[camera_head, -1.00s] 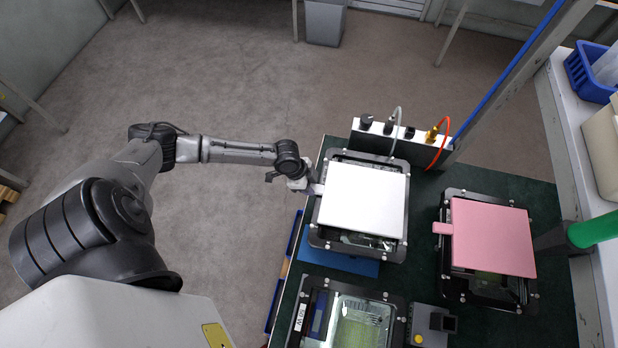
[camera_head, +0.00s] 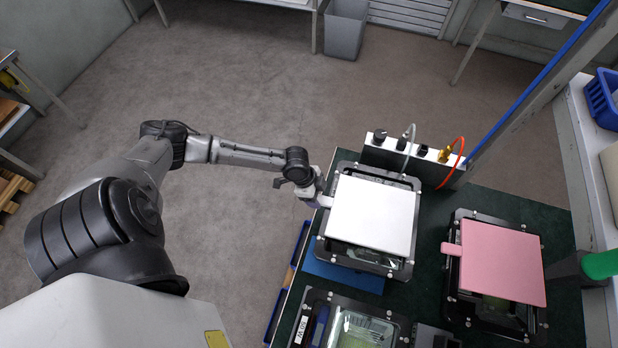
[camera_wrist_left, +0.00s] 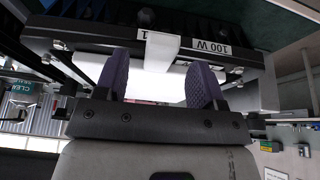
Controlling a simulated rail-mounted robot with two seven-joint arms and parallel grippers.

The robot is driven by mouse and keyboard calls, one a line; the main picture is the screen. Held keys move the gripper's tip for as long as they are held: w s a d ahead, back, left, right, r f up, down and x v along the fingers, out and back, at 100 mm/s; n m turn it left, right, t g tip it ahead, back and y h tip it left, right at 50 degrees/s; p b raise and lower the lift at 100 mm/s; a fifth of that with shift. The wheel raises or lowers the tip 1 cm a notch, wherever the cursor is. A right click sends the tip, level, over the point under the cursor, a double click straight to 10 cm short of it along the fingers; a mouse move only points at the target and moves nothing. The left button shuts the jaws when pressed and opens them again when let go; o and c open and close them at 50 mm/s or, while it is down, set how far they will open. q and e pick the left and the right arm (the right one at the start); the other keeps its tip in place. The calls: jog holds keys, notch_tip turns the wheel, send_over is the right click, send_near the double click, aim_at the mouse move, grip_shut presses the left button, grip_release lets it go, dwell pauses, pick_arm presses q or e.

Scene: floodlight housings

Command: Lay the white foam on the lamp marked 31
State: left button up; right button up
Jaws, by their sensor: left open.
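The white foam (camera_head: 372,215) is a square white sheet lying over the back-left lamp (camera_head: 330,252), a black-framed housing. It covers most of the glass; a strip of glass shows at the near edge. Its tab sticks out to the left, towards my left gripper (camera_head: 318,198). In the left wrist view, my left gripper (camera_wrist_left: 158,72) is open, its two purple fingers apart, with the white tab (camera_wrist_left: 160,45) showing beyond and between them. The tab partly covers a label (camera_wrist_left: 208,48) reading "100 W", with a "1" beside the tab. My right gripper is not seen.
A pink sheet (camera_head: 503,262) lies on another lamp at the right. A lamp with bare glass (camera_head: 362,332) stands in front. A connector box (camera_head: 412,158) with grey and orange cables is behind the white foam. A post rises at the right. Open floor lies left of the bench.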

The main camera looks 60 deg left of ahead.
pick_arm(q)
jog(key=v, duration=1.2)
